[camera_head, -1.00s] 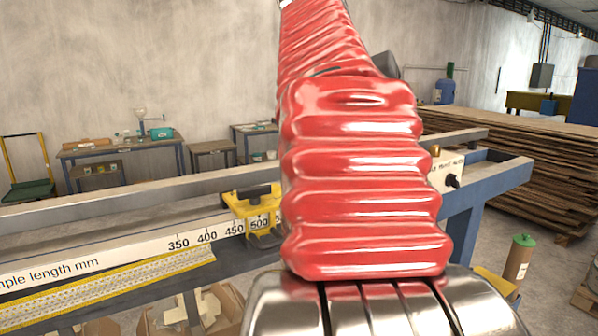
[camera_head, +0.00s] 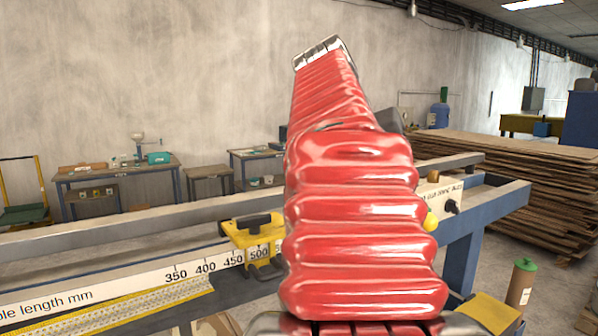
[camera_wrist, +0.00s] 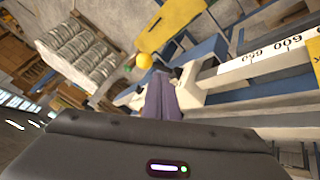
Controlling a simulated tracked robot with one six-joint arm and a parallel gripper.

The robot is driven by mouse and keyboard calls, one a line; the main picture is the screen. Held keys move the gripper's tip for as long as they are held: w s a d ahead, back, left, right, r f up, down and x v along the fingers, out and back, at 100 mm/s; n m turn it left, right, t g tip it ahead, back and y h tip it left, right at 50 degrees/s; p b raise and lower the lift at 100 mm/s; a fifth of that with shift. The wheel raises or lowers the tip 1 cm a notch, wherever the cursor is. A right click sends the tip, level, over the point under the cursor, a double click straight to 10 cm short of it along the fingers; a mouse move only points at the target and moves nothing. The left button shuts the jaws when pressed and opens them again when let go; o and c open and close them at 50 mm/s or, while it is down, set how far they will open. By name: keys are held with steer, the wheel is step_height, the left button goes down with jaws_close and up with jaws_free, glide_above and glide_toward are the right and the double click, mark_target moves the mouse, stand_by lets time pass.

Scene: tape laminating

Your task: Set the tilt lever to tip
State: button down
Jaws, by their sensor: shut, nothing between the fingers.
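The tilt lever shows as a yellow ball knob (camera_head: 431,221) beside the right edge of my red-sleeved arm in the head view; its shaft is mostly hidden. In the wrist view the yellow ball (camera_wrist: 144,61) is just beyond and slightly left of the tips of my gripper (camera_wrist: 160,82). The fingers are together and empty. I cannot tell whether they touch the lever. A white control box (camera_head: 440,194) with a label and a black knob (camera_head: 451,207) is at the bench's right end. My gripper is hidden behind my arm in the head view.
A long bench with a length scale (camera_head: 110,297) runs from the left, and a yellow stop block (camera_head: 256,238) sits on it near 500. Stacked boards (camera_head: 520,185) stand at the right. A brown cylinder with a green cap (camera_head: 521,283) stands on the right floor.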

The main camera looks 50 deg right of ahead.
steer(key=s+d+f, duration=0.3)
steer(key=d+f, duration=0.2)
steer(key=shift+s+d+f, duration=0.15)
steer(key=shift+s+f, duration=0.2)
steer(key=shift+s, duration=0.05)
steer(key=shift+s, duration=0.2)
